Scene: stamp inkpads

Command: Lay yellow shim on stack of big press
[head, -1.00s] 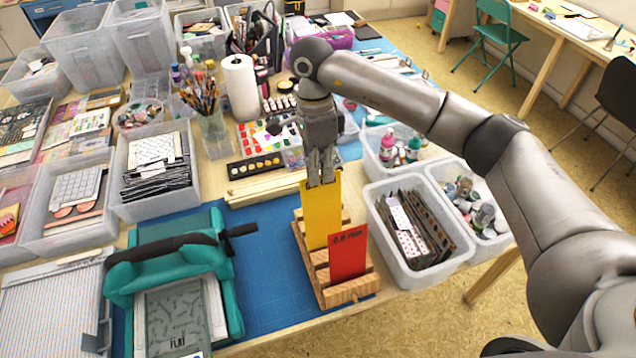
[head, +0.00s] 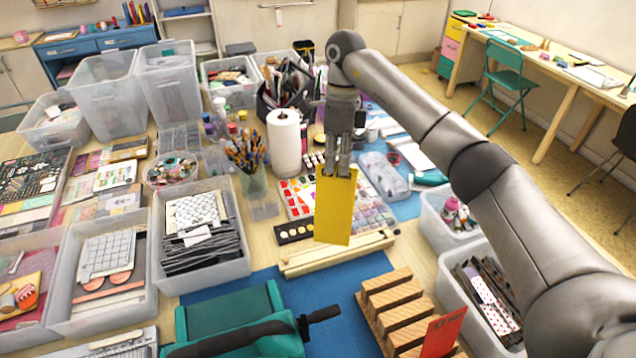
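The yellow shim (head: 335,212) hangs upright from my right gripper (head: 341,168), which is shut on its top edge. It is in the air above the table, behind and left of the wooden rack (head: 397,305). A red shim (head: 442,332) stands in the front slot of the rack. The big press (head: 240,315), teal with a dark handle, shows only in part at the bottom edge. Its stack is out of view below. My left gripper is not in view.
A blue mat (head: 250,278) lies under the press and rack. Wooden strips (head: 335,254) and paint palettes lie behind it. Clear bins stand left, such as one with dark sheets (head: 165,275), and right. A paper towel roll (head: 284,145) stands behind.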

